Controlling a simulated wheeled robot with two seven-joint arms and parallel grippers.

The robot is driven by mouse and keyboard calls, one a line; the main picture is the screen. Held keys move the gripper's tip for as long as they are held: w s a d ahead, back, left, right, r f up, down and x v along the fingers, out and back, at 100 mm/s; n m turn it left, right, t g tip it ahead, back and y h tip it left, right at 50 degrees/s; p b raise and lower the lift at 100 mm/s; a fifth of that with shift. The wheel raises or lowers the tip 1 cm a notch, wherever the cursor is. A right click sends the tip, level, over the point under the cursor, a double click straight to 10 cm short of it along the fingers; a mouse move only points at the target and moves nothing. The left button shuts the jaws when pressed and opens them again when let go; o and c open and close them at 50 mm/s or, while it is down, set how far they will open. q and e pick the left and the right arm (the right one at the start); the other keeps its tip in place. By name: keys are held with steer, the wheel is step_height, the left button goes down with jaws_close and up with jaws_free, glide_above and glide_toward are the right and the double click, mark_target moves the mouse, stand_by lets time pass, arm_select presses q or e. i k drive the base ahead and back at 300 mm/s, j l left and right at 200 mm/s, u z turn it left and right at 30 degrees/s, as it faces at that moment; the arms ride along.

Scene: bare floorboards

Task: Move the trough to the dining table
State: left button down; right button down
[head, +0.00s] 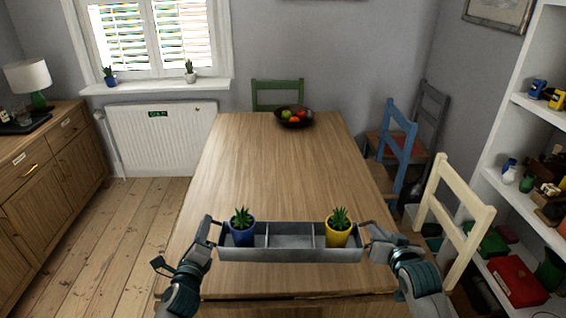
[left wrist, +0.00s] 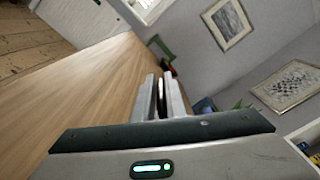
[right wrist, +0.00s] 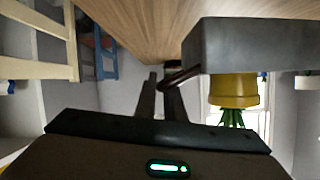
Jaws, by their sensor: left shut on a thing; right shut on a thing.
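The grey trough (head: 288,253) is level over the near part of the wooden dining table (head: 270,170). I cannot tell whether its underside touches the tabletop. A blue pot with a spiky plant (head: 242,236) stands in its left compartment, and a yellow pot with a similar plant (head: 339,236) in its right one; the middle is empty. My left gripper (head: 211,231) is shut on the trough's left handle, and my right gripper (head: 371,236) on its right handle. The trough (right wrist: 245,45) and yellow pot (right wrist: 235,90) appear upside down in the right wrist view.
A fruit bowl (head: 295,117) sits at the table's far end; the tabletop between is clear. A cream chair (head: 455,215) and a blue chair (head: 397,150) stand along the right side, a green chair (head: 277,92) at the far end. A sideboard (head: 50,165) is at left.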

mark_target(294, 187)
steer(key=i+l+u, duration=0.1)
steer(key=i, duration=1.3)
